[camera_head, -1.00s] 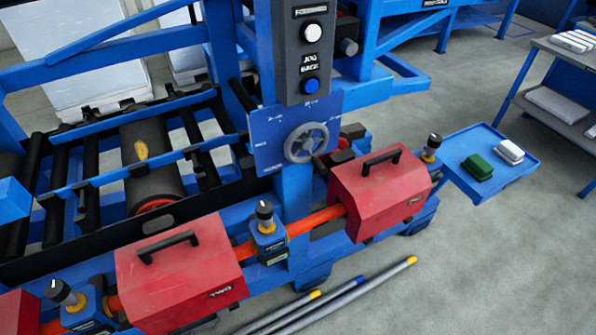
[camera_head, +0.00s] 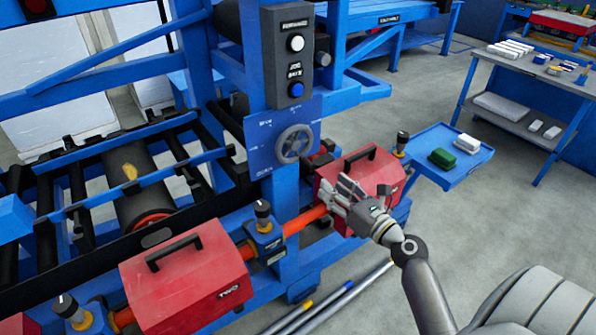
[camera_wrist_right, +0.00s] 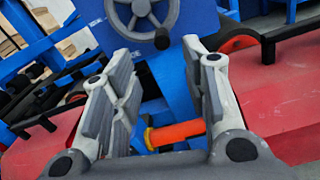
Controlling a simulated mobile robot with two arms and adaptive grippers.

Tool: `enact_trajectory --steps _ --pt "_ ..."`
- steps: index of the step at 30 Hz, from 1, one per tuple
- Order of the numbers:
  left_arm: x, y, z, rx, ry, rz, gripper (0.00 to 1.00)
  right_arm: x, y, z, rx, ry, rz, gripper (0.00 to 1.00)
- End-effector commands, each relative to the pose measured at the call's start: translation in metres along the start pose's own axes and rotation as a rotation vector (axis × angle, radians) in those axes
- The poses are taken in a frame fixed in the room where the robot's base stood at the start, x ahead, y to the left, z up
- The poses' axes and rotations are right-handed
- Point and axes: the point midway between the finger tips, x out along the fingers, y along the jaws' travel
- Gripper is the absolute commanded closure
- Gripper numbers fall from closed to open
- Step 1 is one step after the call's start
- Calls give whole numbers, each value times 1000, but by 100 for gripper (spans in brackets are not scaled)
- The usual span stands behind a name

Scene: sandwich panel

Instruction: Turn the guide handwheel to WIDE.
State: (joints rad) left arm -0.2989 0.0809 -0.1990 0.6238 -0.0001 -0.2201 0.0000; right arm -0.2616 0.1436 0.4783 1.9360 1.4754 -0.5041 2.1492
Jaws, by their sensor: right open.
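The grey guide handwheel (camera_head: 294,144) is mounted on a blue plate (camera_head: 262,160) with small white markings, too small to read surely. In the right wrist view the handwheel (camera_wrist_right: 143,14) shows at the top, cut by the frame edge, with a dark knob (camera_wrist_right: 162,39) at its lower right. My right gripper (camera_head: 345,190) is open and empty, below and to the right of the handwheel, in front of the right red box. In the right wrist view its two fingers (camera_wrist_right: 158,85) stand apart, with the wheel beyond their tips. My left gripper is out of view.
Red boxes with black handles (camera_head: 185,285) line the machine's front along an orange bar (camera_head: 302,221). A grey control box (camera_head: 290,60) hangs above the wheel. A blue tray (camera_head: 452,155) holds green and white blocks. Poles (camera_head: 335,300) lie on the floor.

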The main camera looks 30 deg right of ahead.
Motion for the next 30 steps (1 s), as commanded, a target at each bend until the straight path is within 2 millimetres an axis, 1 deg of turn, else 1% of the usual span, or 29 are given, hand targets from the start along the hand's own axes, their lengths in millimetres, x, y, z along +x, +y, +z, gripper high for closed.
enact_trajectory --steps 6,12,15,18,21,29,30 --pt "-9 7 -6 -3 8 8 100 37 0 2 -1 -1 0 58" --pt "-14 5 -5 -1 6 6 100 74 0 1 -3 1 0 58" --pt "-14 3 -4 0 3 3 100 88 0 0 -3 1 -1 58" --pt "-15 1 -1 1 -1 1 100 97 0 -1 -3 2 -1 58" --pt "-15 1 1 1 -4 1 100 101 0 -1 -4 3 -1 58" --pt "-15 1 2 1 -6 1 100 103 0 -2 -5 3 -1 58" --pt "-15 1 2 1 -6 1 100 103 0 -2 -5 3 -1 61"
